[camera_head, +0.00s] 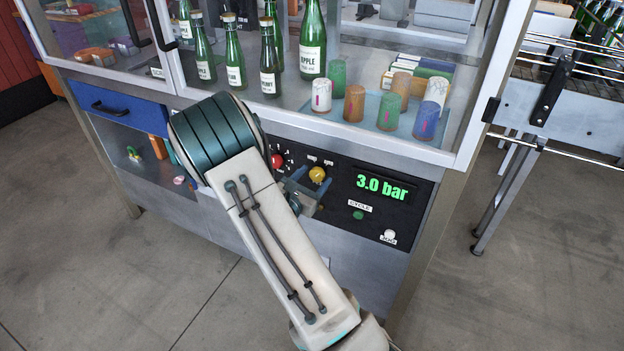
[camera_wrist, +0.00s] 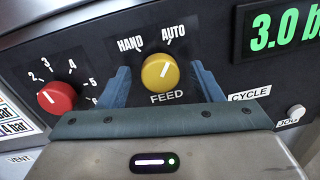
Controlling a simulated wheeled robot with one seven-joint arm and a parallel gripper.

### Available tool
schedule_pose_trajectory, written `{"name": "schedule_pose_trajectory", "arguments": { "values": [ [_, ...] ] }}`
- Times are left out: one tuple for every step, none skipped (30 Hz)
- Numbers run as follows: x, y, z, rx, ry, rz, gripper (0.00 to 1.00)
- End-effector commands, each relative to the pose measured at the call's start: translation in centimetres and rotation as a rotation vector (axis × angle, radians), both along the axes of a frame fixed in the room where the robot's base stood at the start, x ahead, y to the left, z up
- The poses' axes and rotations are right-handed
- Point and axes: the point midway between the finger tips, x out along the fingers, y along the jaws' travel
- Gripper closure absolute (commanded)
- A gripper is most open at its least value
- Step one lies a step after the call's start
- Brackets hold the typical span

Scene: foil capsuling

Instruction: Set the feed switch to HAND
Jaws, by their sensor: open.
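The feed switch is a yellow round knob (camera_wrist: 160,71) on the dark panel, with HAND printed at its upper left and AUTO at its upper right. Its white pointer mark leans up and right, toward AUTO. The knob also shows in the head view (camera_head: 317,174). My gripper (camera_wrist: 160,68) is open, with one blue finger to the left of the knob and one to the right. Gaps show between the knob and both fingers in the wrist view. I cannot tell how far the fingertips are from the panel face.
A red numbered dial (camera_wrist: 57,97) is left of the feed switch. The green 3.0 bar display (camera_head: 382,188), CYCLE button (camera_head: 358,215) and white JOG button (camera_head: 389,235) are to the right. Bottles and foil capsules stand behind glass above the panel.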

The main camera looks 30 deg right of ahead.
Motion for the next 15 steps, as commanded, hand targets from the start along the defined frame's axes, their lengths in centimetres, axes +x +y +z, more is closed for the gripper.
{"name": "schedule_pose_trajectory", "arguments": {
  "values": [
    [-0.01,0.02,0.0,0.0,0.0,0.0,0.44],
    [-0.01,0.02,-0.01,0.0,0.0,0.0,0.52],
    [-0.02,0.03,-0.01,0.0,0.0,0.0,0.63],
    [-0.02,0.02,-0.01,0.0,0.0,0.0,0.71],
    [-0.02,0.02,-0.01,0.0,0.0,0.0,0.8],
    [-0.02,0.02,-0.01,0.0,0.0,0.0,0.86],
    [-0.03,0.01,-0.01,0.0,0.0,-0.001,0.86],
    [-0.04,0.02,-0.01,0.0,0.0,-0.001,0.86],
    [-0.05,0.02,-0.01,0.0,0.0,-0.001,0.85],
    [-0.05,0.02,-0.01,0.0,0.001,-0.001,0.85],
    [-0.05,0.02,0.0,-0.002,0.003,-0.001,0.85],
    [-0.05,0.02,0.01,-0.004,0.006,-0.001,0.85],
    [-0.05,0.02,0.02,-0.006,0.009,-0.001,0.85],
    [-0.06,0.02,0.01,-0.009,0.013,-0.001,0.85],
    [-0.07,0.02,0.03,-0.015,0.021,-0.001,0.85]
  ]
}}
